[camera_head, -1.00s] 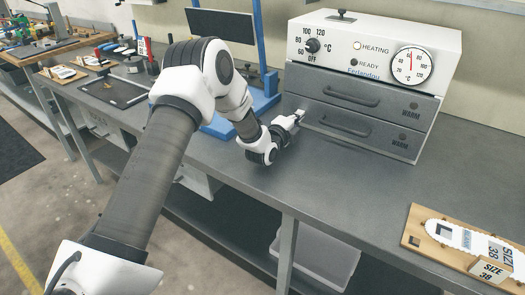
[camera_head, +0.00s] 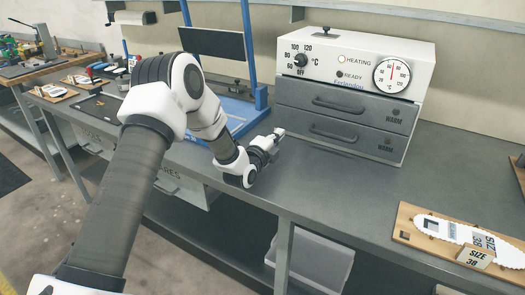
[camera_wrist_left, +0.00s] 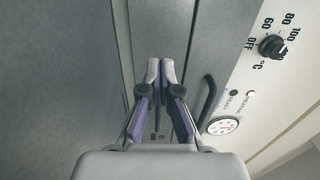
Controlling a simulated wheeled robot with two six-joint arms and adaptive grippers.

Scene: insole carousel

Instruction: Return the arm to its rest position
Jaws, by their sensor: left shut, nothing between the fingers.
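My left arm comes in from the left in the head view, bent at the elbow, with its forearm reaching down over the bench. My left gripper (camera_head: 279,133) is above the grey bench, just left of the oven's lower drawer. In the left wrist view the left gripper (camera_wrist_left: 160,68) has its two fingers together at the tips, with nothing between them. The white oven (camera_head: 362,52) has two grey drawers, both closed, a temperature knob and a round gauge. It also shows at the right of the left wrist view (camera_wrist_left: 262,85). My right gripper is not in view.
The grey bench (camera_head: 330,190) is clear in front of the oven. A wooden board (camera_head: 408,230) with a size 38 insole lies at the right. A blue frame (camera_head: 248,60) stands behind my arm. A grey bin (camera_head: 320,262) sits under the bench.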

